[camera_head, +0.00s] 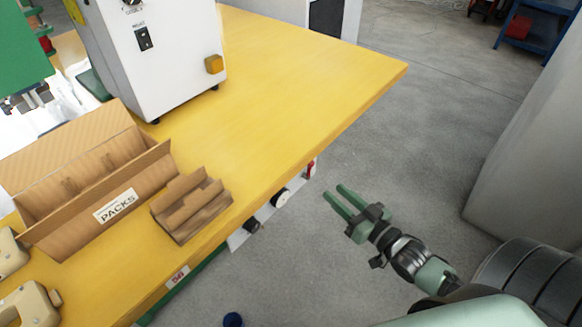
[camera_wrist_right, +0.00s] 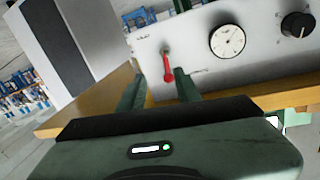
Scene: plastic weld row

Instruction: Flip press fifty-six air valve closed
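The air valve is a red lever (camera_wrist_right: 168,67) on a pale control panel (camera_wrist_right: 205,50). In the right wrist view, it hangs nearly straight down, slightly tilted. In the head view, the red lever (camera_head: 310,170) shows small under the yellow table's edge, near the panel's far end. My right gripper (camera_head: 333,190) is open and empty, its green fingers pointing at the panel, apart from it. In the right wrist view, the lever appears between the fingertips (camera_wrist_right: 158,84); contact cannot be told. A number label (camera_head: 178,277) sits on the table's front edge. My left gripper is out of view.
A round gauge (camera_wrist_right: 227,40) and a black knob (camera_wrist_right: 298,25) sit beside the lever on the panel. The yellow table (camera_head: 300,85) overhangs it and holds a PACKS carton (camera_head: 65,215), a small cardboard rack (camera_head: 190,205) and a white machine (camera_head: 160,55). Grey floor (camera_head: 420,130) is clear.

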